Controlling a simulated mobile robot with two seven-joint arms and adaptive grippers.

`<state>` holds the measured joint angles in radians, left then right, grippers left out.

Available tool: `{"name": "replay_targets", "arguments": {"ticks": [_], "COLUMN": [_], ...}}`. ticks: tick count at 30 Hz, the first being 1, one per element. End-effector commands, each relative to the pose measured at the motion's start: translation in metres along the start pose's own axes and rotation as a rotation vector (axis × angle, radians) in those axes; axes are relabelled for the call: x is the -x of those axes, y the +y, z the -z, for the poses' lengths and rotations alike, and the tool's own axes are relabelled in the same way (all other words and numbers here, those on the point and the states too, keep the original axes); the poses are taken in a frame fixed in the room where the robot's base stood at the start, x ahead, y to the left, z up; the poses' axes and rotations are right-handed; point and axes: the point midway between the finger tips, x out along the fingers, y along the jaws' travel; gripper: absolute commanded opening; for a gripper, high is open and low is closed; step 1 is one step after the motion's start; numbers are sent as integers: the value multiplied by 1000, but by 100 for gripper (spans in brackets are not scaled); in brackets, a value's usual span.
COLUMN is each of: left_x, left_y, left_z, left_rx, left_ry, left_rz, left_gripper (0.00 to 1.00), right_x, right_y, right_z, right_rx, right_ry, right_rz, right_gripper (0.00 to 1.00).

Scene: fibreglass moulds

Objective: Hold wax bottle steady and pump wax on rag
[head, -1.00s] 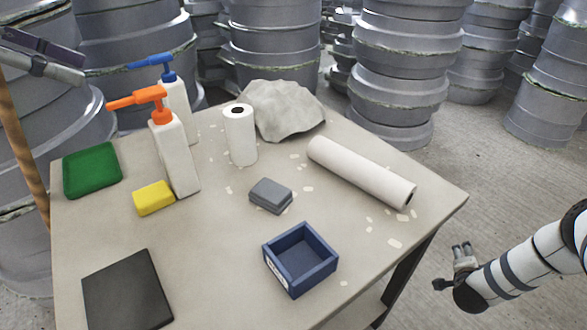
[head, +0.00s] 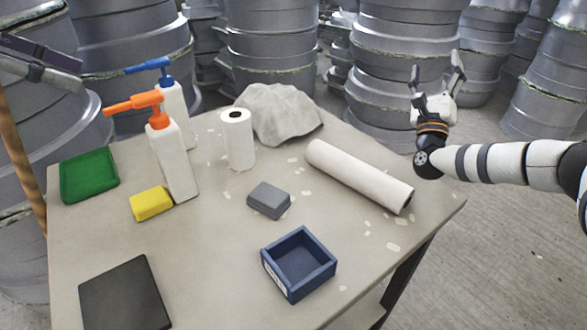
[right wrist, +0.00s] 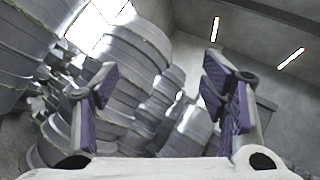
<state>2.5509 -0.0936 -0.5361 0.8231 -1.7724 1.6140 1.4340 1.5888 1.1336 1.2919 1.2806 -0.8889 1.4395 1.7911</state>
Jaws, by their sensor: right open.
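Two white pump bottles stand upright at the table's back left: one with an orange pump (head: 174,160), one behind it with a blue pump (head: 173,103). I cannot tell which holds wax. A crumpled pale grey cloth (head: 280,114), likely the rag, lies at the back edge. My left gripper (head: 42,60) shows only partly at the upper left edge, left of the bottles and apart from them; its opening is unclear. My right gripper (head: 436,68) is open, empty and raised beyond the table's right side. Its spread fingers also show in the right wrist view (right wrist: 160,95).
The table (head: 210,240) also holds a green tray (head: 90,176), yellow sponge (head: 152,204), upright white roll (head: 238,140), lying white roll (head: 360,176), grey block (head: 269,200), blue box (head: 297,264) and black slab (head: 125,298). Stacked grey moulds (head: 400,60) stand behind.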

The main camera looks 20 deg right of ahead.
Motion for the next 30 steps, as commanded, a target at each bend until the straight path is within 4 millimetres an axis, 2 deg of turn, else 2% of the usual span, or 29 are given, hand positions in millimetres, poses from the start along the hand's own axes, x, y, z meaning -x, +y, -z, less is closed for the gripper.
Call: {"name": "replay_targets", "arguments": {"ticks": [1, 5, 6, 8, 9, 11, 15, 17, 18, 21, 24, 27, 30], "left_x": [1, 1, 1, 1, 0, 0, 0, 0, 0, 0, 0, 0, 0], "left_y": [0, 0, 0, 0, 0, 0, 0, 0, 0, 0, 0, 0, 0], "left_z": [1, 1, 1, 1, 1, 0, 0, 0, 1, 1, 1, 1, 1], "left_rx": [-1, -1, -1, -1, -1, -1, -1, -1, -1, -1, -1, -1, -1], "left_ry": [0, 0, 0, 0, 0, 0, 0, 0, 0, 0, 0, 0, 0], "left_rz": [1, 1, 1, 1, 1, 1, 0, 0, 1, 1, 1, 1, 1], "left_gripper": [33, 33, 33, 33, 33, 33, 33, 33, 33, 33, 33, 33, 33], "right_x": [-3, -3, 3, 25, 43, 71, 146, 181, 205, 263, 310, 342, 359], "right_y": [18, 47, 57, 85, 104, 130, 175, 189, 196, 206, 208, 206, 205], "right_z": [-40, -138, -166, -197, -214, -240, -296, -317, -329, -354, -368, -375, -377], "right_rx": [-85, -259, -263, -132, -3, 190, 661, 867, 1007, 1338, 1610, 1799, 1903], "right_ry": [-9, -21, -22, -16, -22, -54, -221, -332, -418, -656, -883, -1057, -1158], "right_rz": [17, 48, 34, -42, -105, -197, -381, -437, -465, -488, -453, -392, -343], "right_gripper": [67, 67, 67, 67, 67, 67, 67, 67, 67, 67, 67, 67, 67]}}
